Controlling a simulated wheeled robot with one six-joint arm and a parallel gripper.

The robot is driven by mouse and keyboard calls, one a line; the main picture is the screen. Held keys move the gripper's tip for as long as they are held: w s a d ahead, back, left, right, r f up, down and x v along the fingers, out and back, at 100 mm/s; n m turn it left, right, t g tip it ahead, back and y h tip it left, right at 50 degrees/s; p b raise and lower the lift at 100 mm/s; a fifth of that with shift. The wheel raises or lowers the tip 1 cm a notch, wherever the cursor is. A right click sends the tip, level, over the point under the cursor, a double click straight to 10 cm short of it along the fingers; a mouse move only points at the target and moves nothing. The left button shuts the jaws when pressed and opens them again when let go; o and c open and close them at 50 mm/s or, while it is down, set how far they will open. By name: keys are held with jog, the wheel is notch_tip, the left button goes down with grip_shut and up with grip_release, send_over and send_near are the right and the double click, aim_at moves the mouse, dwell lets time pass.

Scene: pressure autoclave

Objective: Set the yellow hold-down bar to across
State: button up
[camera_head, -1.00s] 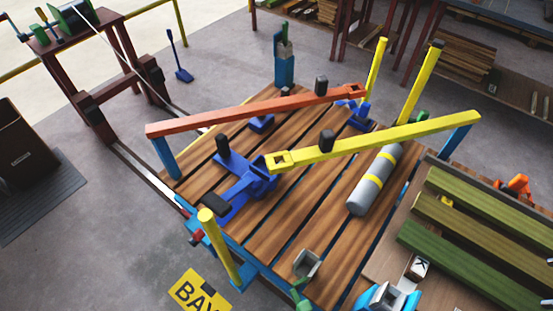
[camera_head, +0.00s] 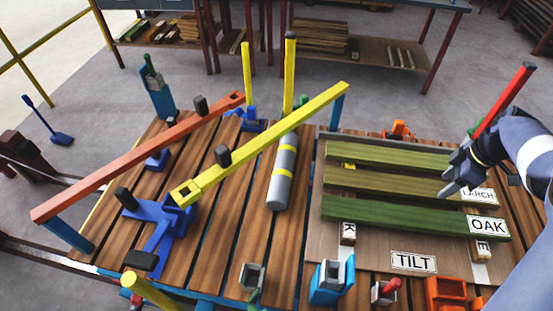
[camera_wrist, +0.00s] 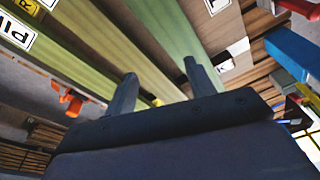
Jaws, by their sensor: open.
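The yellow hold-down bar (camera_head: 270,134) runs slantwise above the slatted wooden deck (camera_head: 228,235). Its far right end meets a blue post (camera_head: 337,107). Its near left end has a square opening and lies at a blue bracket (camera_head: 178,214). A black knob (camera_head: 223,155) stands on the bar. My gripper (camera_head: 452,172) is at the right over the green boards, well apart from the bar. In the wrist view my gripper (camera_wrist: 160,82) has its two fingers spread with nothing held between them. I cannot make out the yellow bar clearly in the wrist view.
An orange bar (camera_head: 140,160) lies left of the yellow one. A grey cylinder (camera_head: 278,190) with yellow bands rests near the bar. Yellow posts (camera_head: 289,75) rise behind. Green boards (camera_head: 400,210) lie under my gripper. A red rod (camera_head: 505,98) stands beside my arm.

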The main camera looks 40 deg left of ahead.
jog(key=a+r+m, duration=0.1)
jog(key=m, duration=0.1)
jog(key=a+r+m+t+p, duration=0.1)
jog(key=a+r+m, duration=0.1)
jog(key=w+a+r+m+t+p, duration=0.1)
jog(key=a+r+m, duration=0.1)
jog(key=m, duration=0.1)
jog(key=shift+w+h, duration=0.1)
jog(key=shift+h, duration=0.2)
jog(key=c, duration=0.6)
jog(key=a+r+m, duration=0.1)
jog(key=m, duration=0.1)
jog(key=a+r+m+t+p, duration=0.1)
jog(key=a+r+m, duration=0.1)
jog(key=m, duration=0.1)
jog(key=a+r+m+p, duration=0.1)
jog(key=a+r+m, duration=0.1)
jog(key=shift+w+a+r+m+t, duration=0.1)
jog(key=shift+w+a+m+t, duration=0.2)
jog(key=shift+t, duration=0.1)
grip_shut()
jog(key=shift+a+r+m, duration=0.45)
jog(key=shift+a+m, duration=0.05)
jog(key=shift+m, duration=0.3)
